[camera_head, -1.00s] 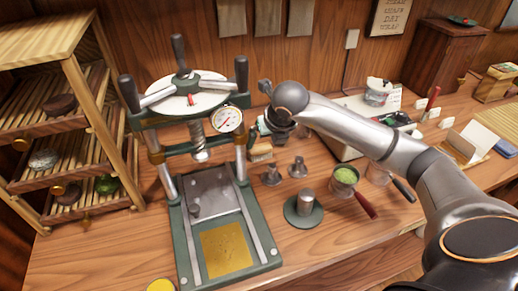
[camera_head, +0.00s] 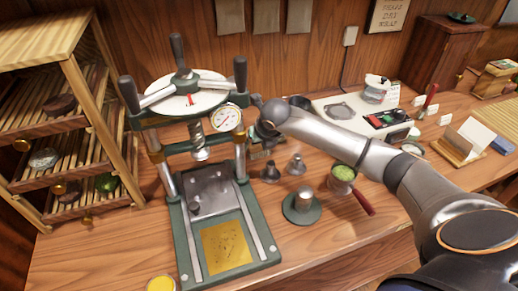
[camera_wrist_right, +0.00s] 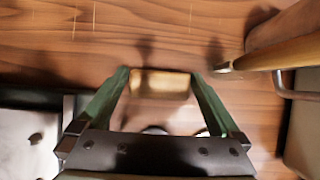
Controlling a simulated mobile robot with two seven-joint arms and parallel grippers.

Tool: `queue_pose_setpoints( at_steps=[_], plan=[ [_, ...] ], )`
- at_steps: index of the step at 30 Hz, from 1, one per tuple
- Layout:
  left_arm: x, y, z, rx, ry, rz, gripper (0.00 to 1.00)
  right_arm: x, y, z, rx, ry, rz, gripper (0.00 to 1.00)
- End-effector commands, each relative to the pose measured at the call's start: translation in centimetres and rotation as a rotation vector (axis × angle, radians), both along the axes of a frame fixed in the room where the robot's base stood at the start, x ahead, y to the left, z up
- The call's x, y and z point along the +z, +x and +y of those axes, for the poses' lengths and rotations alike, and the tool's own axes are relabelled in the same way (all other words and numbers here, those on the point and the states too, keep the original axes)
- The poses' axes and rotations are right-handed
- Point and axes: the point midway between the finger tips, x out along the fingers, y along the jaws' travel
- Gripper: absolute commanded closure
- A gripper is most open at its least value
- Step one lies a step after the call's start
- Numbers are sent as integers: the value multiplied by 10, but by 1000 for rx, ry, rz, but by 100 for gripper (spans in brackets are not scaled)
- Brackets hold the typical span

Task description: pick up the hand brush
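A tan block that looks like the hand brush (camera_wrist_right: 160,86) lies on the wooden table in the right wrist view, between the tips of my green fingers. My right gripper (camera_wrist_right: 161,76) is open around it, with one finger at each side; I cannot tell whether they touch it. In the head view my right gripper (camera_head: 262,142) is low behind the press's right post. There the wrist and post mostly hide the brush. My left gripper is not in view.
The green press (camera_head: 178,235) stands close left of my right gripper. Small metal weights (camera_head: 296,165), a metal cylinder on a round green base (camera_head: 302,214) and a red-handled cup of green powder (camera_head: 343,174) stand nearby. A slatted rack (camera_head: 95,110) is at left.

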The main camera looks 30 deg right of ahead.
Motion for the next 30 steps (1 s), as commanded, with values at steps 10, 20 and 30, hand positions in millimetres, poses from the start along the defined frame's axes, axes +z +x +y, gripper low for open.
queue_pose_setpoints(
  at_steps=[10, 20, 30],
  plan=[
    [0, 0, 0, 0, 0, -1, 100, 0, 0, 0, -1, 0, 0, 38],
    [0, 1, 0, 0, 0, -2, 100, 1, 0, 0, -1, 0, 0, 68],
    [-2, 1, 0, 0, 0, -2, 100, 9, 0, 0, -1, 0, -2, 68]
  ],
)
